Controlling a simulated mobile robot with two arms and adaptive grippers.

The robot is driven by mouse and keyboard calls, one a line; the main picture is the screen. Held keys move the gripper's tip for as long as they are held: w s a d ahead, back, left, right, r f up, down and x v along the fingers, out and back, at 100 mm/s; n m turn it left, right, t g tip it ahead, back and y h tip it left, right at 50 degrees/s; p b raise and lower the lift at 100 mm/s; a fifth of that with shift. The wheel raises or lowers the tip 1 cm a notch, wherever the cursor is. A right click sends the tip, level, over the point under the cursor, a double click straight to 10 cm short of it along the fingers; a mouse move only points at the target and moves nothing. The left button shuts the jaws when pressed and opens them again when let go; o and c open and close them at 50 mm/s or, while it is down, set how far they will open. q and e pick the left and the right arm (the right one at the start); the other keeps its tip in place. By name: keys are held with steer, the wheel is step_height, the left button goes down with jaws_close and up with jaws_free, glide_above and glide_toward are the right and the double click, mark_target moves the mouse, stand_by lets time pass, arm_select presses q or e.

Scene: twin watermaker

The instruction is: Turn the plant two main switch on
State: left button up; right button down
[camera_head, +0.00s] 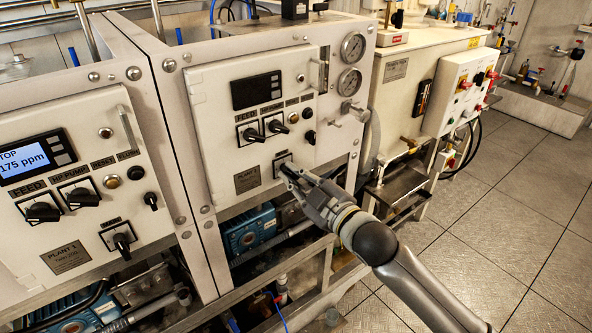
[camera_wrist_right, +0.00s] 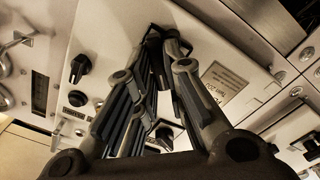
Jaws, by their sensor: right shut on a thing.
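The plant two main switch (camera_head: 282,157) sits low on the right of the plant two panel (camera_head: 220,105), on a small light plate. My right gripper (camera_head: 287,171) reaches it from the lower right and is shut on its knob. The fingers hide most of the knob, so I cannot tell its angle. In the right wrist view the closed fingertips (camera_wrist_right: 165,42) meet at the panel, beside the plant two nameplate (camera_wrist_right: 222,80). The plant two display (camera_head: 257,90) is dark. My left gripper is not in view.
Plant two's feed knob (camera_head: 252,134) and pump knob (camera_head: 277,126) are just above the gripper. The plant one panel (camera_head: 75,185), with a lit display (camera_head: 36,157), stands at the left. A metal frame rail (camera_head: 275,272) runs below. Open tiled floor (camera_head: 500,240) lies right.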

steer(key=m+p, duration=0.2)
steer(key=m, duration=0.2)
steer(key=shift+m, duration=0.3)
steer(key=shift+m+p, duration=1)
steer(key=shift+m, duration=0.8)
steer(key=c, duration=1.5)
jaws_free()
steer(key=v, duration=1.2)
steer(key=shift+f, duration=0.1)
